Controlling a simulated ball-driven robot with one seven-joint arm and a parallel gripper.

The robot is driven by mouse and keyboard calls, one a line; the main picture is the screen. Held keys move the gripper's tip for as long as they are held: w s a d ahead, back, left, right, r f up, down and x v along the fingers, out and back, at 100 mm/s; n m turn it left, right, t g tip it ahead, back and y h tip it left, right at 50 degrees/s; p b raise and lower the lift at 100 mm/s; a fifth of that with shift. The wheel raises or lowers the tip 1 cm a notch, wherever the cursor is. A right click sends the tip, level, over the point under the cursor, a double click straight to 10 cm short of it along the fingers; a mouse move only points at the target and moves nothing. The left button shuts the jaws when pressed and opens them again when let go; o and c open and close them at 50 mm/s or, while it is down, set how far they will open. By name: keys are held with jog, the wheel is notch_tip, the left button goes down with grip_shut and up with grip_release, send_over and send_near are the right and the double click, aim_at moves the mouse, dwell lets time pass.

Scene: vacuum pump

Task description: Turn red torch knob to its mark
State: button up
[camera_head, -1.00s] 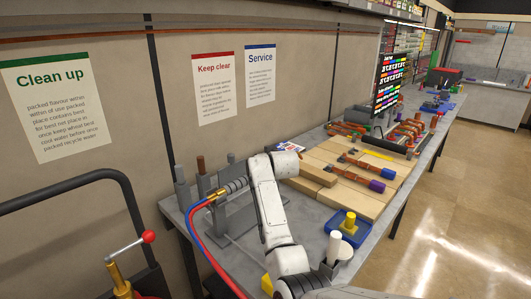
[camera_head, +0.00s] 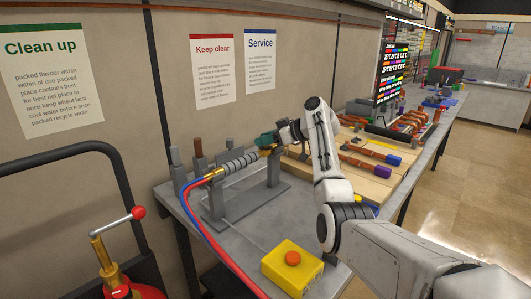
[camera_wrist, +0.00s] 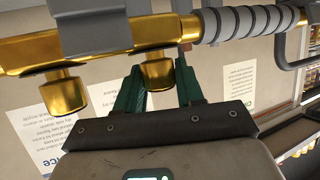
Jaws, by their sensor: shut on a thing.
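The torch (camera_head: 238,164), with a ribbed grey handle and brass fittings, lies on a grey stand (camera_head: 228,202) on the bench. A red hose (camera_head: 228,259) and a blue hose (camera_head: 188,204) run from its left end. In the wrist view two brass knobs hang from the brass body. My gripper (camera_head: 268,143) is at the torch's right end, and in the wrist view its green fingers (camera_wrist: 158,82) are shut on one brass knob (camera_wrist: 158,71). The other brass knob (camera_wrist: 65,92) is free to the left. I see no red colour or mark on either knob.
A yellow box with an orange button (camera_head: 292,258) stands at the bench's front. Upright grey and brown posts (camera_head: 198,147) stand behind the torch. Wooden boards (camera_head: 368,182) with copper pipes lie to the right. The bench in front of the stand is mostly clear.

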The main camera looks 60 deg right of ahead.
jog(key=shift+f+n+g+y+b, duration=0.15)
jog(key=shift+n+g+y+b, duration=0.15)
jog(key=shift+n+y+b, duration=1.2)
jog(key=shift+g+y+b, duration=0.3)
jog(key=shift+y+b, duration=0.1)
jog(key=shift+b, duration=1)
jog(key=o, duration=1)
jog(key=shift+c, duration=0.2)
jog(key=v, duration=1)
jog(key=shift+s+d+b, duration=0.2)
jog(key=shift+s+b, duration=0.1)
jog(key=shift+b, duration=0.05)
